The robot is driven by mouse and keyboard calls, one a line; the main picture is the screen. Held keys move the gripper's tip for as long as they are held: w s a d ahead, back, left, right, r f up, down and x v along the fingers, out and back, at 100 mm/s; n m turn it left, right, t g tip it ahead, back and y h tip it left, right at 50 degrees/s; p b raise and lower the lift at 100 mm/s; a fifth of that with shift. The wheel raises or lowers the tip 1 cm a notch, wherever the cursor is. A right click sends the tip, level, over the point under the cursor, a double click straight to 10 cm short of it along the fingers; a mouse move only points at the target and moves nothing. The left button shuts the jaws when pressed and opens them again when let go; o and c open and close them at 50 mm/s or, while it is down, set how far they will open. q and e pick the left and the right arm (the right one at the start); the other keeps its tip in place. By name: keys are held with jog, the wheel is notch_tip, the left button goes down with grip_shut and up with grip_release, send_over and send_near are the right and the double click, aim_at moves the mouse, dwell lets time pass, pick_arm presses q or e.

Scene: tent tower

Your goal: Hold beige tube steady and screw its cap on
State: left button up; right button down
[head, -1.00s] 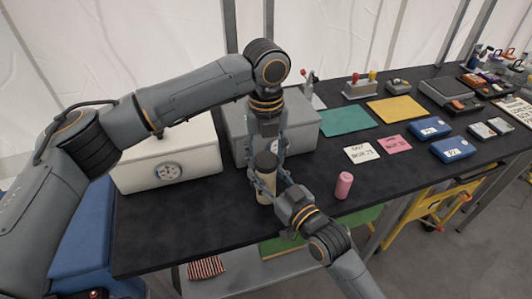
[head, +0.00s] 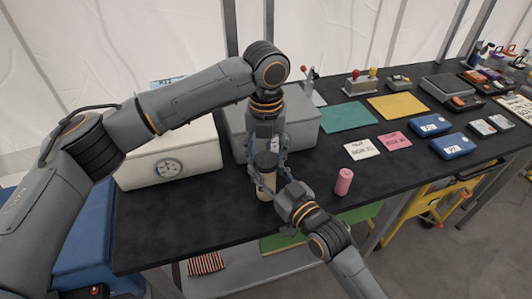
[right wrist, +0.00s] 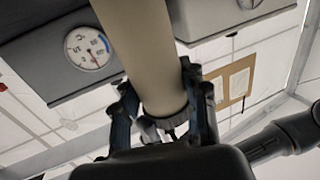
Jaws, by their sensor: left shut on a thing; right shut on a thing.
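The beige tube (head: 263,188) stands upright near the table's front edge, in front of the grey box. Its dark cap (head: 266,161) is at its top end. My left gripper (head: 266,152) comes down from above and is shut on the cap. My right gripper (head: 268,182) reaches in from the front right and is shut around the tube below the cap. In the right wrist view the tube (right wrist: 142,45) runs between my right fingers (right wrist: 165,100), with a dark ridged ring at its lower end in the picture. The cap's thread is hidden.
A white box (head: 170,158) and a grey box (head: 300,122), each with a gauge, stand close behind. A pink cylinder (head: 343,182) stands just right of my right gripper. Cards, mats and blue cases lie further right. The black table (head: 170,230) is clear at front left.

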pick_arm(q)
jog(key=m, duration=1)
jog(key=o, duration=0.8)
jog(key=shift+r, duration=2.25)
jog(key=shift+c, duration=0.3)
